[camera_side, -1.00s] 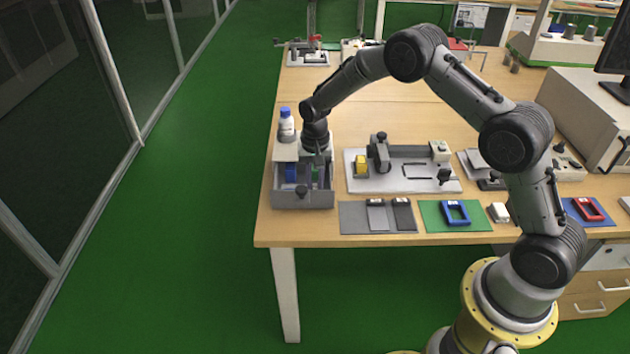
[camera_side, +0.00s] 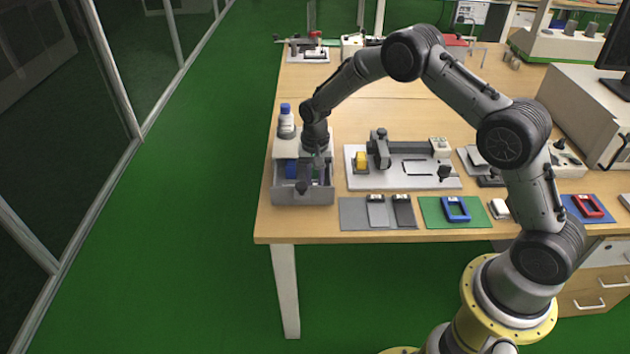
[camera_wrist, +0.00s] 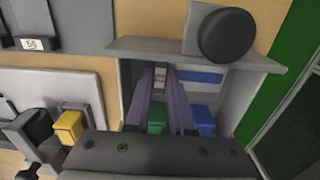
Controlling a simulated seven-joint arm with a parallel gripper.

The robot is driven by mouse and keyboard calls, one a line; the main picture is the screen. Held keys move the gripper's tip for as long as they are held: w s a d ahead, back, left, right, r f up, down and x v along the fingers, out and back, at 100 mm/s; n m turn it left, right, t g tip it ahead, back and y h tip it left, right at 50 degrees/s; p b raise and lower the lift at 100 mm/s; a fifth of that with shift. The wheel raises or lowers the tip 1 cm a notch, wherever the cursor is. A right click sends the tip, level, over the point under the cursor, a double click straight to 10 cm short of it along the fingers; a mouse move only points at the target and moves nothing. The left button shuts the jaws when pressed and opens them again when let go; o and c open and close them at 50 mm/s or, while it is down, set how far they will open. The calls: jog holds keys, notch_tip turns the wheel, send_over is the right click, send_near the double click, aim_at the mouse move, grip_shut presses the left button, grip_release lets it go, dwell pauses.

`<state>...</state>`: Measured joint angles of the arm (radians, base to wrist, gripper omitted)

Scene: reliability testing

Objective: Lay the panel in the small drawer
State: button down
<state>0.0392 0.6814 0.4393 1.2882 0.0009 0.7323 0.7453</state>
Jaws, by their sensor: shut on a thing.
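The small drawer (camera_side: 281,196) is open at the front of a grey cabinet at the table's left end. In the wrist view its front panel (camera_wrist: 150,46) carries a dark round knob (camera_wrist: 226,35). My gripper (camera_wrist: 162,82) reaches down inside the drawer. Its two fingers are shut on a small grey piece with a pale label, which looks like the panel (camera_wrist: 160,76). The panel is mostly hidden by the fingers, and I cannot tell whether it touches the drawer floor. In the side view my gripper (camera_side: 318,168) covers the drawer's right part.
A green block (camera_wrist: 157,117) and a blue block (camera_wrist: 203,120) stand close to the fingers. A white bottle with a blue cap (camera_side: 286,122) stands on the cabinet. A fixture with a yellow block (camera_side: 361,160) is to the right. A grey mat (camera_side: 353,214) lies in front.

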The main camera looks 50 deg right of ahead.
jog(key=shift+f, duration=0.1)
dwell(0.3)
jog(key=c, duration=0.7)
grip_release()
jog(key=shift+r, duration=3)
